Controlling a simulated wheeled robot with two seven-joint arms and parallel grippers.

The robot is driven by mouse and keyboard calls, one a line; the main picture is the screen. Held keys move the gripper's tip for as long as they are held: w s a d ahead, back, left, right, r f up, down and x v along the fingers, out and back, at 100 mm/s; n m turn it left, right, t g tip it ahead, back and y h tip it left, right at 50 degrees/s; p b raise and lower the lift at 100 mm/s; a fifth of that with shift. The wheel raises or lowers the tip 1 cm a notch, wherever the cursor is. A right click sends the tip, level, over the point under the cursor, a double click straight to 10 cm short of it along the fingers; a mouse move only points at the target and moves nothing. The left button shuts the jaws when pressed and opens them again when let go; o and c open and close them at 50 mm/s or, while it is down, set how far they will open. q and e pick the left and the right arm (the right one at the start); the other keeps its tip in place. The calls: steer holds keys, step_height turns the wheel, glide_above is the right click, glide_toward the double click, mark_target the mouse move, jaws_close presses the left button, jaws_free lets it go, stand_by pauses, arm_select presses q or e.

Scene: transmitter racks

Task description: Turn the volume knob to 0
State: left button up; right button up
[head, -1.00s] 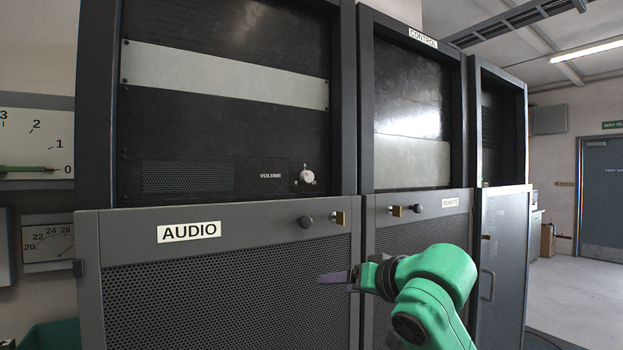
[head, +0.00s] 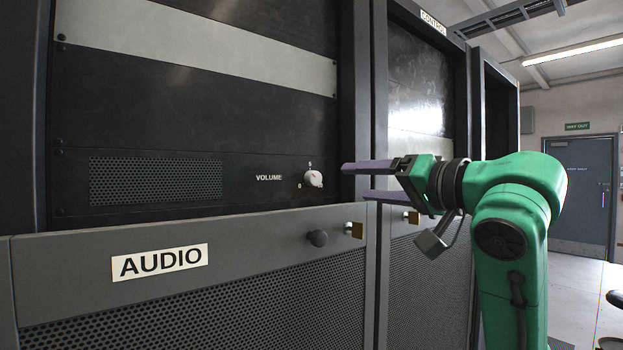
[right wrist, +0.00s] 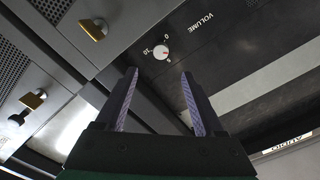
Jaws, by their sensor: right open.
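The white volume knob (head: 314,178) is on the dark panel of the audio rack, beside the word VOLUME, with 0 at its lower left and 5 above it. In the right wrist view the knob (right wrist: 161,52) shows a small red mark on the side near the 5. My right gripper (head: 355,182) is open and empty, to the right of the knob and apart from it. Its purple fingers lie one above the other in the head view. In the right wrist view the knob appears just beyond the gap between the fingertips (right wrist: 159,73). My left gripper is not in view.
The rack's upright frame (head: 358,110) stands right of the knob. A perforated grille (head: 155,181) is at the panel's left.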

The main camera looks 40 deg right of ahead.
mark_target(316, 179)
steer(key=w+p, duration=0.5)
steer(key=w, duration=0.7)
steer(key=shift+d+r, duration=0.1)
steer(key=shift+r, duration=0.05)
steer(key=shift+s, duration=0.25)
steer(key=shift+c, duration=0.6)
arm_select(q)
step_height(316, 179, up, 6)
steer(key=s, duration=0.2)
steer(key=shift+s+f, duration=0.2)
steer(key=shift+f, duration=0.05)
arm_select(e)
steer(key=shift+w, duration=0.1)
jaws_close()
